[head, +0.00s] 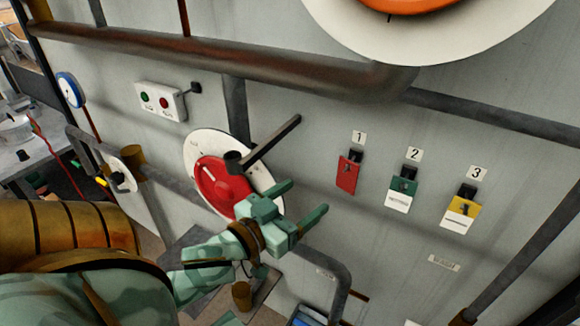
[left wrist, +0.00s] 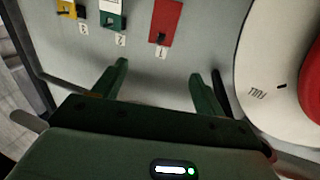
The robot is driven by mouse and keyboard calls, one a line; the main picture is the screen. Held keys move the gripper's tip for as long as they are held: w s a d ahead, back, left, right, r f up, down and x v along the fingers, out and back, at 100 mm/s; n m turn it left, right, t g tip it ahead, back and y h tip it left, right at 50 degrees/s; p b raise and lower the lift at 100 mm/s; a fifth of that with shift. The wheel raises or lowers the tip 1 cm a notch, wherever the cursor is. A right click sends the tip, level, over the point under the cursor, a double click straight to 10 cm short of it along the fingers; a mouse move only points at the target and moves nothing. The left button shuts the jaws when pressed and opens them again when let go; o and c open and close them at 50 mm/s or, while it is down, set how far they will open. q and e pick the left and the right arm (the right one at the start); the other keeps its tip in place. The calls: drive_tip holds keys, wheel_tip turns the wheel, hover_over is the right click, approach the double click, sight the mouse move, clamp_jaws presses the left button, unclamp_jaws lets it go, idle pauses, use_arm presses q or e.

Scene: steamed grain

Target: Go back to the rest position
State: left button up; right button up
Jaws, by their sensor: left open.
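My left gripper (head: 300,208) is in front of the grey wall panel, at the lower right of the round white dial plate with a red centre (head: 221,184). A dark lever handle (head: 272,140) sticks out from that dial toward the upper right. The gripper's two green fingers are apart with nothing between them. In the left wrist view the open fingers (left wrist: 160,88) point at the panel, with the dial plate (left wrist: 262,70) to the right. My right gripper does not show in either view.
Tagged switches in red (head: 347,176), green (head: 402,188) and yellow (head: 461,212) hang right of the gripper. A rusty pipe (head: 220,63) crosses above. A button box (head: 161,101) and blue gauge (head: 69,90) are at left. A large orange-and-white disc (head: 430,30) is at the top.

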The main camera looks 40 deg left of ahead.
use_arm(q)
drive_tip(key=shift+s+p, duration=0.5)
drive_tip(key=shift+s, duration=0.55)
